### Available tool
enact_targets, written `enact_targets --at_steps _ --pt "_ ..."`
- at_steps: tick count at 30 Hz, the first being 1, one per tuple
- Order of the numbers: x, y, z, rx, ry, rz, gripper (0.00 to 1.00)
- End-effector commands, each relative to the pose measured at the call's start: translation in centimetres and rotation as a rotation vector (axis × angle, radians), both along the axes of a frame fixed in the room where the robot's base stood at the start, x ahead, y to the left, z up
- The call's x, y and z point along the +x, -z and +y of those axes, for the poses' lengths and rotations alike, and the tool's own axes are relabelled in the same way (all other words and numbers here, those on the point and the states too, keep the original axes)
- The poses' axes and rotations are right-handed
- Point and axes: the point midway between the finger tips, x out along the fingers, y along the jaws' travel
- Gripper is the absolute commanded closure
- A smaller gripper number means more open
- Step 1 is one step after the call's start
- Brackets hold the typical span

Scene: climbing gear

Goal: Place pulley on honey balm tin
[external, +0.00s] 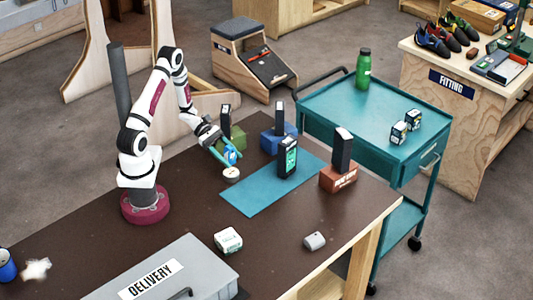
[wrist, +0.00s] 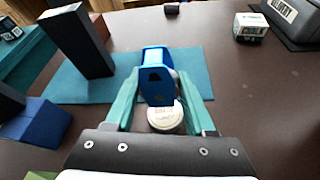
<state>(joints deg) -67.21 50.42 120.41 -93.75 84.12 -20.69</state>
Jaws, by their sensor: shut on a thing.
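The blue pulley (wrist: 155,82) is between the teal fingers of my gripper (wrist: 158,100), which is shut on it. It also shows as a small blue shape in the external view (external: 230,154). The round, white-lidded honey balm tin (external: 231,175) stands on the dark table beside the left end of the teal mat. In the wrist view the tin (wrist: 165,118) shows just below the pulley, partly covered by it. My gripper (external: 228,157) is tilted down over the tin. I cannot tell whether the pulley touches the lid.
The teal mat (external: 245,199) bears an upright black device (external: 288,160). Green (external: 236,137), blue (external: 270,140) and red-brown (external: 338,178) blocks with upright black devices stand around it.

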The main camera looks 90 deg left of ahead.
Motion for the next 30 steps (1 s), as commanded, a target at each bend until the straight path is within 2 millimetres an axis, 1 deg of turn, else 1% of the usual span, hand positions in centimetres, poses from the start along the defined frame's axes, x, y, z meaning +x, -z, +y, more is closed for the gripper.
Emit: enact_targets --at_steps 3,6,17,18,22,30 --pt "-0.1 2.4 0.1 -0.007 0.000 0.002 1.00" --pt "0.0 3.8 0.1 -0.003 0.001 0.002 1.00" --pt "0.0 4.3 0.1 -0.001 0.001 0.001 1.00" --pt "0.0 4.2 0.1 0.000 0.001 0.000 0.38" --pt "0.0 4.2 0.1 0.000 0.001 0.000 0.16" --pt "0.0 4.1 0.1 0.000 0.001 0.000 0.16"
